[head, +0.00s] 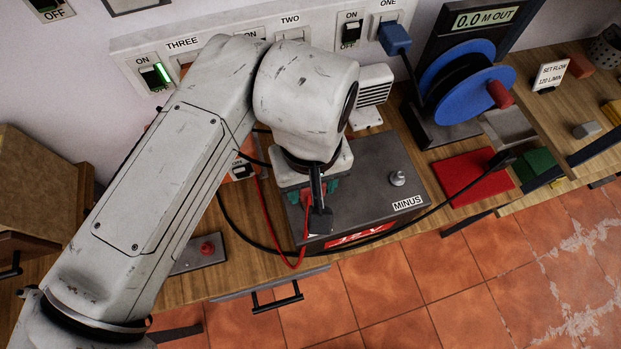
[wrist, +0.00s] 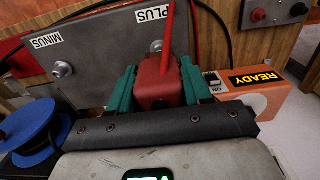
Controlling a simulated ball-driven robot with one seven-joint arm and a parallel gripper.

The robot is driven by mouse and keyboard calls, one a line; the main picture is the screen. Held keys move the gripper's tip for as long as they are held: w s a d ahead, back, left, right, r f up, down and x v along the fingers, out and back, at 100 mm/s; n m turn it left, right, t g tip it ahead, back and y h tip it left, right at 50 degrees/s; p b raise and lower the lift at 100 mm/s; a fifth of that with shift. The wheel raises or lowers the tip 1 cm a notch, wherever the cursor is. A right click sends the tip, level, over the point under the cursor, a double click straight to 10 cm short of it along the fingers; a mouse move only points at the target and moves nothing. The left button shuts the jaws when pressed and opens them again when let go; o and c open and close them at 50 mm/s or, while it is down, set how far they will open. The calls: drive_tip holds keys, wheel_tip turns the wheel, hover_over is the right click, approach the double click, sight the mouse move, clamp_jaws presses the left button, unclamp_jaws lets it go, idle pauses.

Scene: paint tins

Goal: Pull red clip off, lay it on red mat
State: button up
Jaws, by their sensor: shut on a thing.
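The red clip (wrist: 157,84) is between the teal fingers of my gripper (wrist: 158,70) in the wrist view, at the PLUS end of the grey battery (wrist: 100,62). My gripper is shut on it. The clip's jaws and the plus post are hidden, so I cannot tell whether it still grips the post. In the head view my gripper (head: 313,195) is low over the left part of the battery (head: 375,165), with a red cable (head: 266,230) looping down beside it.
The bare minus post (head: 397,178) stands on the battery's right part. A blue reel (head: 480,92) stands behind the mat, and a black cable (head: 440,207) runs in front of it. An orange box marked READY (wrist: 262,93) is beside the battery. A wall switch panel (head: 225,50) is behind.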

drive_tip(key=shift+r, duration=0.4)
drive_tip(key=shift+r+p, duration=1.85)
drive_tip(key=shift+p, duration=0.05)
